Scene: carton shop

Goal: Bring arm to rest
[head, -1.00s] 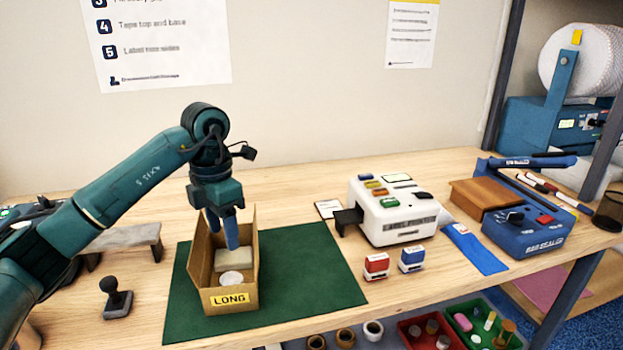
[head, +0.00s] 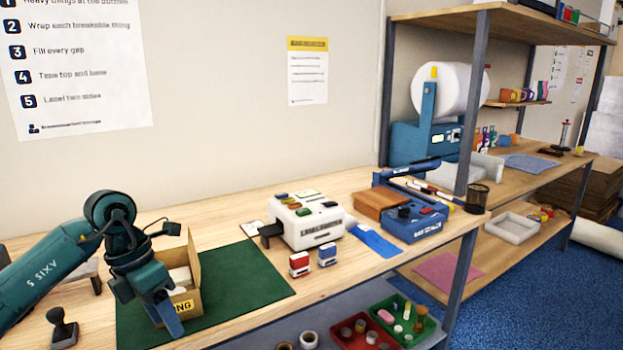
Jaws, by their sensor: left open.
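My left gripper (head: 168,317) is open, with its blue fingers pointing down in front of the cardboard carton. It and its wrist cover much of the carton's front and left side. The open carton (head: 194,262) stands on the green mat (head: 250,283), with a yellow label partly showing on its front. Something pale shows inside it, mostly hidden. My left arm (head: 45,268) comes in from the left edge. My right gripper is not in view.
A white label printer (head: 318,232), a red stamp (head: 299,265) and a blue stamp (head: 327,255) stand right of the mat. A blue bag sealer (head: 418,226) is farther right. A black-handled stamp (head: 62,325) stands at the front left. Shelving (head: 468,120) rises behind on the right.

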